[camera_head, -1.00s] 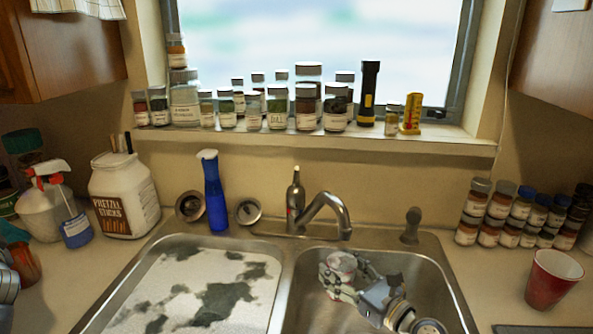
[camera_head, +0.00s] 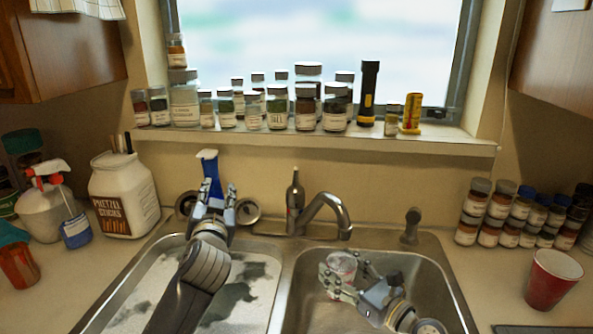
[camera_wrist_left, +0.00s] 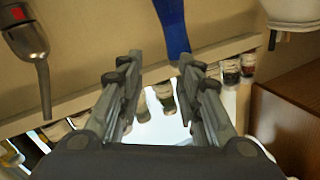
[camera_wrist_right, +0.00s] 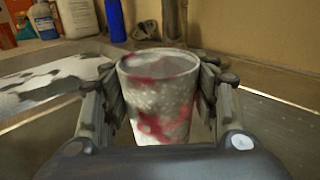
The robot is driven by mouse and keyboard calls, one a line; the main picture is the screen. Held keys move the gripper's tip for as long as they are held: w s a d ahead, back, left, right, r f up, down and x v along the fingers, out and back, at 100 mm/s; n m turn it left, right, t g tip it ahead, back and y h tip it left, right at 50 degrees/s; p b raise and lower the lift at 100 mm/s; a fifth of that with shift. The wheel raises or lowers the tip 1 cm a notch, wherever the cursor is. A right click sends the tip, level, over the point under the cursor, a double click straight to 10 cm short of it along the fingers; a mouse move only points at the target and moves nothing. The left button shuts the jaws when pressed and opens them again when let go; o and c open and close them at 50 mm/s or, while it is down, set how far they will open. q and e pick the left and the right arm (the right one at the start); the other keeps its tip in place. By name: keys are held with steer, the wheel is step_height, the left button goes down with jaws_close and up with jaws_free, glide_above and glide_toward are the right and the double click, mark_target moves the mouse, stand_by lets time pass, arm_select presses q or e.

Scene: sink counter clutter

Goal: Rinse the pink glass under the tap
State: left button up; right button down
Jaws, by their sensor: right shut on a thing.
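The glass (camera_head: 342,264), pale with pink-red patches, is in my right gripper (camera_head: 343,276) over the right sink basin, below the tap's spout. In the right wrist view the glass (camera_wrist_right: 158,95) stands upright between the fingers, which touch its sides. The tap (camera_head: 325,212) is a curved metal faucet behind the basins; no water stream is visible from it. My left gripper (camera_head: 215,208) is above the back of the left basin, in front of the blue spray bottle (camera_head: 208,166). In the left wrist view its fingers (camera_wrist_left: 155,88) are apart with nothing between them.
The left basin (camera_head: 250,292) holds whitish foam with dark patches. A dark bottle (camera_head: 295,200) stands beside the tap. A red cup (camera_head: 553,279) and stacked spice jars (camera_head: 485,212) are on the right counter. A pretzel jar (camera_head: 125,195) stands at left.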

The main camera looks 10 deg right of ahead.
mark_target(296, 172)
arm_select(q)
steer(key=s+d+r+h, duration=0.1)
steer(key=s+d+h, duration=0.15)
steer(key=d, duration=0.55)
steer(key=s+d+r+h, duration=0.2)
steer(key=s+d, duration=0.2)
steer(key=d, duration=0.4)
steer(key=shift+m, duration=0.4)
steer(key=x, duration=1.1)
steer(key=shift+w+f, duration=0.2)
steer(key=shift+f, duration=0.05)
steer(key=shift+c, duration=0.4)
jaws_close()
